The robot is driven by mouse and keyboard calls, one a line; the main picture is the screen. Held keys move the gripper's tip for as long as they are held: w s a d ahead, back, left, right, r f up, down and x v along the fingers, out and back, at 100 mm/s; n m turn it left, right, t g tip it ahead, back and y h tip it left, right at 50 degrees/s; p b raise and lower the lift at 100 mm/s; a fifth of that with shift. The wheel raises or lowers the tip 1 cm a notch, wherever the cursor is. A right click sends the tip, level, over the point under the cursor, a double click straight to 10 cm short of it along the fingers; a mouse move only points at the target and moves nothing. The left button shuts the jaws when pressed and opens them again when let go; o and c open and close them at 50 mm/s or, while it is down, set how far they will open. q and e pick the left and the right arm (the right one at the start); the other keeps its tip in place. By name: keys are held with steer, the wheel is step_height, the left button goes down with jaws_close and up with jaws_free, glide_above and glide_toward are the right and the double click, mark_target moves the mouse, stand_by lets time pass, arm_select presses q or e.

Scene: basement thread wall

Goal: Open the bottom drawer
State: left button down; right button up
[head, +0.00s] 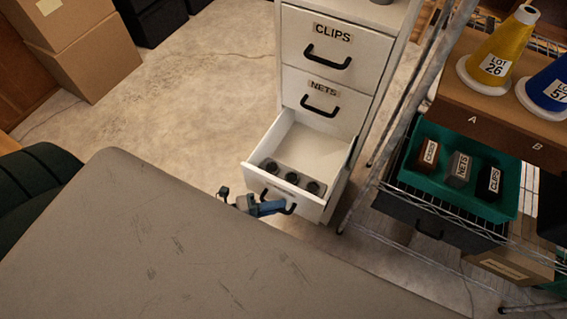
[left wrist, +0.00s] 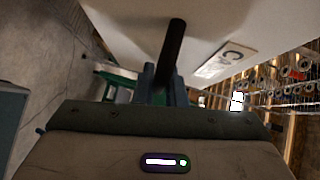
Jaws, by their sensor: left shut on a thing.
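The white drawer cabinet (head: 325,140) stands beyond the grey surface in the head view. Its bottom drawer (head: 318,160) is pulled out, and its inside shows, with several dark round items in a row near the front. My left gripper (head: 280,207) is at the front of this drawer, shut on its black handle (head: 292,208). In the left wrist view the handle (left wrist: 174,42) runs up from between the fingers (left wrist: 165,85), beside the white drawer front with a partly seen label (left wrist: 225,60). My right gripper is in neither view.
The upper drawers, labelled CLIPS (head: 331,52) and NETS (head: 319,103), are shut. A grey surface (head: 180,250) fills the near left. A wire rack with a green tray (head: 408,178) and thread cones (head: 502,50) stands close on the right. Open floor (head: 200,80) lies left of the cabinet.

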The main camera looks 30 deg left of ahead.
arm_select(q)
steer(key=shift+s, duration=0.5)
steer(key=c, duration=1.8)
jaws_free()
steer(key=shift+o, duration=0.2)
steer(key=b+v, duration=0.2)
steer(key=v, duration=0.8)
steer(key=shift+s+a+b, duration=0.25)
steer(key=shift+a+b, duration=0.05)
